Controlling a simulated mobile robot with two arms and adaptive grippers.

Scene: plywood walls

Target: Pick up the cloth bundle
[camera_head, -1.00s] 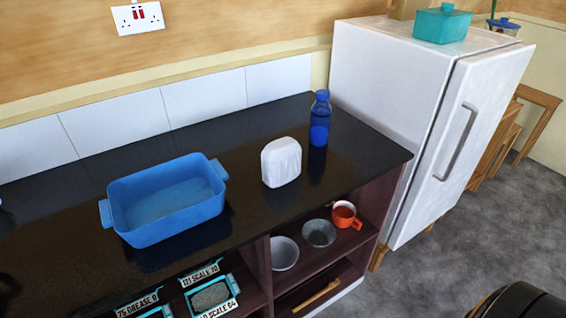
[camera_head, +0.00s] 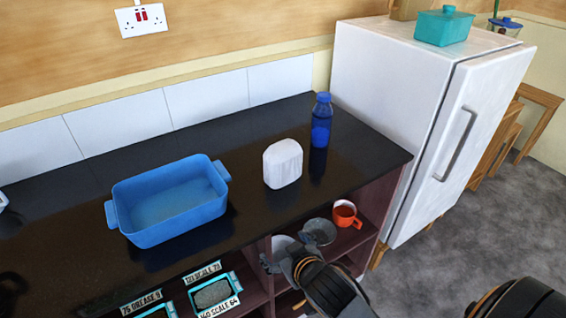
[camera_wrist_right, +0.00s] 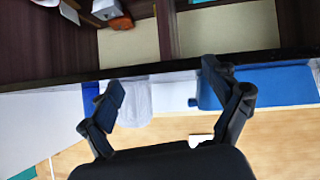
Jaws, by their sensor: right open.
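The cloth bundle (camera_head: 283,163) is a white, rounded, upright block on the dark counter, between the blue tray and the blue bottle. It also shows upside down, pale and partly cut off by the counter edge, in the right wrist view (camera_wrist_right: 138,105). My right gripper (camera_head: 288,254) is open and empty, in front of the counter and below the bundle in the picture, apart from it. Its two spread fingers also show in the right wrist view (camera_wrist_right: 163,82). My left gripper is not in view.
A blue tray (camera_head: 170,232) stands left of the bundle, a blue bottle (camera_head: 321,121) close behind it to the right. The counter's front edge lies between gripper and bundle. Shelves below hold bowls (camera_head: 320,231) and an orange mug (camera_head: 345,214). A white fridge (camera_head: 385,90) stands right.

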